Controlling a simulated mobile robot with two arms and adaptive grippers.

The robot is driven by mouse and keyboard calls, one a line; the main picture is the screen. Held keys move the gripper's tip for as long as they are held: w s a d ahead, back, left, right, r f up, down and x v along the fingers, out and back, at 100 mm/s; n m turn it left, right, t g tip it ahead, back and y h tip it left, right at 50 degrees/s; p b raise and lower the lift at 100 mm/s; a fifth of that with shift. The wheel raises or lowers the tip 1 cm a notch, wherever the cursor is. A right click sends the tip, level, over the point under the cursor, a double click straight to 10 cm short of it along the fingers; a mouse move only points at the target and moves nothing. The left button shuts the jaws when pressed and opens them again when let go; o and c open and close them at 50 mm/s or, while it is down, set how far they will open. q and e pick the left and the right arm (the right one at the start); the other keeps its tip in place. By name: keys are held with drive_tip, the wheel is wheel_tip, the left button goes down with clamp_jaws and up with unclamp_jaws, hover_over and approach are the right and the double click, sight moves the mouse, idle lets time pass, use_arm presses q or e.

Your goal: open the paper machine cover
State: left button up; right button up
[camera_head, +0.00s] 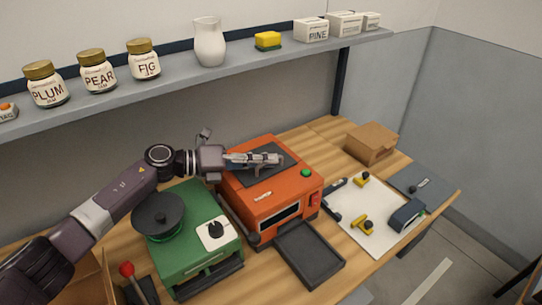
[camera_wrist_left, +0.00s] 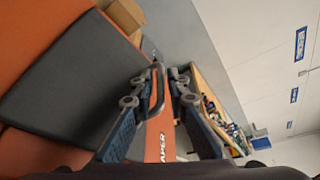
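The paper machine (camera_head: 284,203) is an orange box on the bench, with a green button and a front slot. Its dark flat cover (camera_head: 258,176) lies on the top and looks closed. My left gripper (camera_head: 279,160) is just above the cover, partly hiding it. In the left wrist view the dark panel (camera_wrist_left: 65,85) fills the left side. The gripper's fingers (camera_wrist_left: 158,92) stand apart there, with a dark handle-like bar (camera_wrist_left: 157,88) and an orange strip lettered "APER" (camera_wrist_left: 163,140) seen between them. I cannot tell whether they touch the bar. My right gripper is not in view.
A green machine (camera_head: 203,252) with a black round top stands left of the paper machine. A black tray (camera_head: 309,254) juts out in front. A white board (camera_head: 362,228) with tools and a cardboard box (camera_head: 371,142) are to the right. A shelf (camera_head: 185,70) with jars runs behind.

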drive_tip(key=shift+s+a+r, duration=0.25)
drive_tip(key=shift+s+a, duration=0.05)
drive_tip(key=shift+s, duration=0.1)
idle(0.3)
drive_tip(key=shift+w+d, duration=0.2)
